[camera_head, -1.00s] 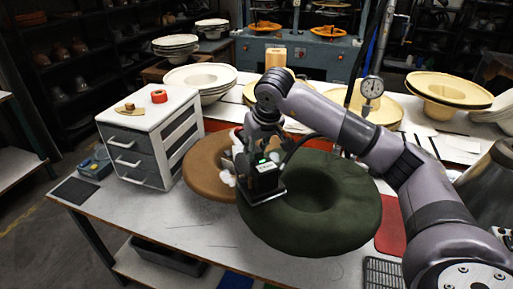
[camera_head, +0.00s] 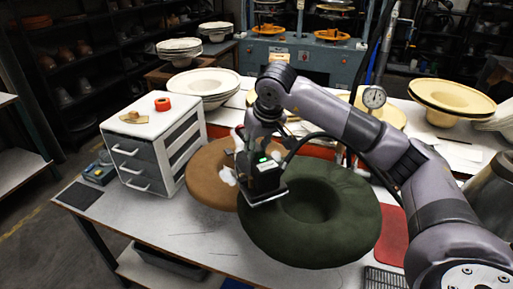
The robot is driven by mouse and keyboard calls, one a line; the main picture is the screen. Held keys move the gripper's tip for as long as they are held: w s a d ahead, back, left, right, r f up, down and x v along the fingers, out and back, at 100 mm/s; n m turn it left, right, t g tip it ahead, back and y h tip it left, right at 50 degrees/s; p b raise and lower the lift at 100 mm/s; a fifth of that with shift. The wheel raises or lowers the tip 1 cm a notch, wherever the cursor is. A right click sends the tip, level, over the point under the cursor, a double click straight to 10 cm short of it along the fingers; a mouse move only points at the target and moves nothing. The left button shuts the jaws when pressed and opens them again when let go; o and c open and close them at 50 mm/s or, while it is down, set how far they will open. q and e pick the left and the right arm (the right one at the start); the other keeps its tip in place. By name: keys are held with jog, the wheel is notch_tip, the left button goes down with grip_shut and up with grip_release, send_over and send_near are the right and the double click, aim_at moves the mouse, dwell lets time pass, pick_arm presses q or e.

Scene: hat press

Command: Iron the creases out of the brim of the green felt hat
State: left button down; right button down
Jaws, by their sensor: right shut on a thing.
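The green felt hat (camera_head: 345,228) lies on the worktable with its brim round a sunken dark centre. My right gripper (camera_head: 260,156) is shut on a dark, boxy iron (camera_head: 264,178) with a small green light. The iron is over the upper left part of the green brim, its flat plate toward the felt. I cannot tell whether it touches. It hides part of the brim, and no creases can be made out. White puffs like steam show just left of the iron. My left gripper is not in view.
A brown hat (camera_head: 207,180) lies behind and left of the green one. A white drawer unit (camera_head: 150,150) stands left. Pale hats (camera_head: 202,82) and yellow hats (camera_head: 450,98) are at the back. A red mat (camera_head: 392,236) lies right; the table's front left (camera_head: 185,235) is clear.

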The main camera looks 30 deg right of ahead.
jog(key=shift+r+p, duration=0.85)
jog(key=shift+r, duration=0.9)
jog(key=shift+d, duration=0.15)
